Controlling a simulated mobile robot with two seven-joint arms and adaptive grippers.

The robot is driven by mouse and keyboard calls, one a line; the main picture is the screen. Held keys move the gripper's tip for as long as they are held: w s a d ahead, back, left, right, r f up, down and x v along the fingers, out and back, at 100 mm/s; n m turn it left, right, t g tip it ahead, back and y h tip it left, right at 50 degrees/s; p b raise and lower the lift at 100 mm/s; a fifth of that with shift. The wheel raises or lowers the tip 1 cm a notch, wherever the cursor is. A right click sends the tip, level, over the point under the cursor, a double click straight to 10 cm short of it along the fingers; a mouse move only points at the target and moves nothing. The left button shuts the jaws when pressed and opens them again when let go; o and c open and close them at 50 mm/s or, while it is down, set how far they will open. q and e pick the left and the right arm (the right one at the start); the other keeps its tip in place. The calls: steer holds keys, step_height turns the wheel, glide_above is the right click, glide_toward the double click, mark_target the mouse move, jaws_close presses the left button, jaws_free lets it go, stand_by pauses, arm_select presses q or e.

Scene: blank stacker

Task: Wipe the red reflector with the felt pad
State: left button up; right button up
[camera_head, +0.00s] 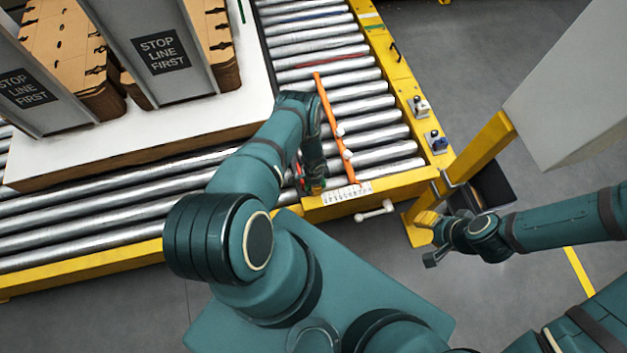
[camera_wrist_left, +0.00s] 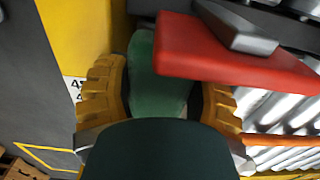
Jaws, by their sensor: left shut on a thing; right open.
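The red reflector (camera_wrist_left: 235,55) is a flat red block in the upper right of the left wrist view, with a grey metal piece on top. A little red shows beside my left gripper in the head view (camera_head: 298,170). My left gripper (camera_wrist_left: 160,95) has yellow ribbed fingers shut on the green felt pad (camera_wrist_left: 148,68). The reflector overlaps the pad's upper right part in that view; I cannot tell whether they touch. In the head view my left gripper (camera_head: 315,186) is mostly hidden by its arm. My right gripper (camera_head: 430,238) is open and empty, right of the conveyor end.
A roller conveyor (camera_head: 335,73) with a yellow frame carries a white board (camera_head: 110,143) with cardboard stacks and grey "STOP LINE FIRST" plates. An orange strip (camera_head: 328,112) crosses the rollers near my left arm. A yellow post (camera_head: 480,147) stands near my right gripper. Grey floor is clear beyond.

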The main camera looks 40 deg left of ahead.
arm_select(q)
steer(key=shift+w+d+f+b, duration=0.15)
steer(key=shift+w+d+b, duration=0.8)
steer(key=shift+w+b, duration=0.1)
steer(key=shift+w+d+b, duration=0.9)
steer(key=shift+w+d, duration=0.2)
steer(key=shift+w, duration=0.1)
steer(key=shift+w+d+b, duration=0.4)
steer(key=shift+w+d, duration=0.1)
steer(key=shift+w, duration=0.05)
steer(key=shift+w+d, duration=0.5)
steer(key=shift+w, duration=0.1)
steer(key=shift+r, duration=0.2)
